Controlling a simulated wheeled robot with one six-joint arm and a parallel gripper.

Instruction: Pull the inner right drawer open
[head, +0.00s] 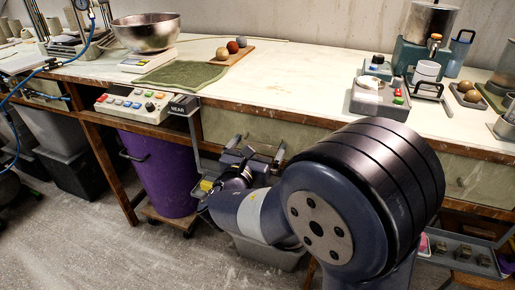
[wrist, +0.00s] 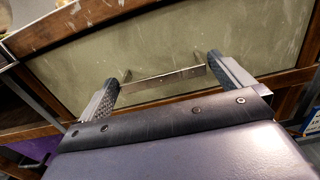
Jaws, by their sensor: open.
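A pale green-grey drawer front (wrist: 175,45) in a brown wooden frame fills the upper wrist view. It is flush with its frame and looks closed. Its thin metal bar handle (wrist: 163,79) runs across between the two fingertips of my gripper (wrist: 162,72). The fingers are open and spread apart, with the bar's ends close to them; I cannot tell whether they touch. In the head view, my gripper (head: 254,150) is in front of the same drawer front (head: 225,124) under the bench, and the arm hides much of it.
Another pale drawer front (head: 468,178) is to the right, partly behind my arm. A purple bin (head: 162,170) stands under the bench at left. A button panel (head: 133,105) hangs at the bench edge. A grey tub (head: 262,252) is below my arm. The white benchtop (head: 285,75) is above.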

